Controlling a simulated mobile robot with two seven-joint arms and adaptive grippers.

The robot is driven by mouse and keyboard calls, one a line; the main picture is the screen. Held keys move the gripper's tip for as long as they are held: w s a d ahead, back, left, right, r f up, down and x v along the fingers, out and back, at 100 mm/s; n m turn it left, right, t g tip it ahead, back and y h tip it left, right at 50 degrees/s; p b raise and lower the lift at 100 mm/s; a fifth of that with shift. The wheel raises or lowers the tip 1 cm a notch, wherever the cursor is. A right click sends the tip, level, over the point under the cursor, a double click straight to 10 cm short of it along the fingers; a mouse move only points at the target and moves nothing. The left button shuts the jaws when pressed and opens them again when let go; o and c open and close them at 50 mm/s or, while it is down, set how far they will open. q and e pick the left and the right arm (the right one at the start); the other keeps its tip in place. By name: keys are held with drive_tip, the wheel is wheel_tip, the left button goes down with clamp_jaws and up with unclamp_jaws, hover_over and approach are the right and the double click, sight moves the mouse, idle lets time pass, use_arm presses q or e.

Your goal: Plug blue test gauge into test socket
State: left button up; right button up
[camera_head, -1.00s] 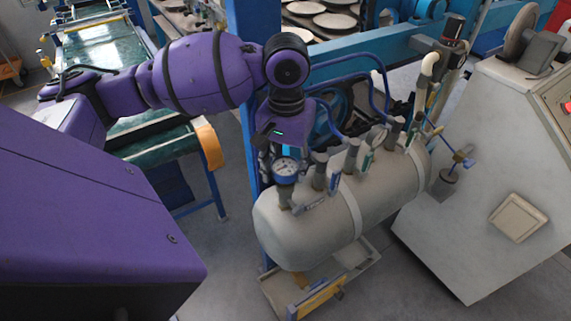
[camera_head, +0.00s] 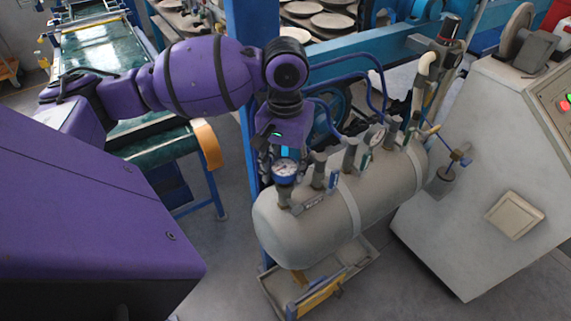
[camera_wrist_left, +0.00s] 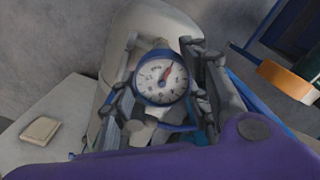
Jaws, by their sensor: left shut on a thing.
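The blue test gauge (camera_head: 285,171) has a blue rim and a white dial. It sits low in front of my left gripper (camera_head: 284,157), above the near left end of the tank. In the left wrist view the gauge (camera_wrist_left: 160,78) shows its dial and red needle between the two fingers of my left gripper (camera_wrist_left: 163,95), which is shut on it. A grey upright fitting (camera_head: 286,192) stands on the tank right under the gauge. I cannot tell whether the gauge is seated in it, and no test socket can be told apart for sure. My right gripper is out of view.
The beige tank (camera_head: 345,208) carries several upright fittings with valves in a row to the right of the gauge. A blue post (camera_head: 241,70) stands close behind my left arm. A grey control cabinet (camera_head: 480,170) is at the right. Blue hoses (camera_head: 350,62) hang behind the tank.

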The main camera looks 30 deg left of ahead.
sight(286, 166)
use_arm(q)
drive_tip(key=shift+f, duration=0.45)
drive_tip(key=o, duration=1)
drive_tip(key=shift+c, duration=0.2)
drive_tip(key=shift+r+p, duration=1.75)
drive_tip(key=shift+r, duration=3.75)
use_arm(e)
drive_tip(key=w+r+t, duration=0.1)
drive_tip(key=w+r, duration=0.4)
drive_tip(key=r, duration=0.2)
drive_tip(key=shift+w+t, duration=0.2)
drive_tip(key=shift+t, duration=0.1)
